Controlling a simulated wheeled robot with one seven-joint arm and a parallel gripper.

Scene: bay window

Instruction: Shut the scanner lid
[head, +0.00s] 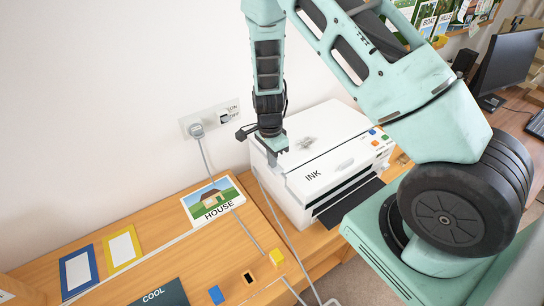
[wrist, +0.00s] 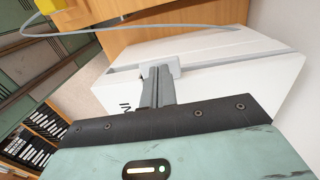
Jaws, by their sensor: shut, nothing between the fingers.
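The white scanner (head: 345,165), marked INK on its front part, stands on the wooden desk. Its lid (head: 325,122) lies down, looking flat on the body; I cannot tell whether a thin gap is left along its edge. The scanner's white casing also shows in the wrist view (wrist: 225,85), with a grey strip along it. My gripper (head: 274,157) is shut and empty, pointing down at the scanner's left end. In the wrist view my gripper's fingers (wrist: 158,80) are together, close over the white casing; whether they touch it is unclear.
A HOUSE picture card (head: 212,201), a blue frame (head: 78,272) and a yellow frame (head: 122,248) lie on the desk (head: 170,250) to the left. A cable runs from the wall socket (head: 196,129) across the desk. A monitor (head: 508,62) stands at the right.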

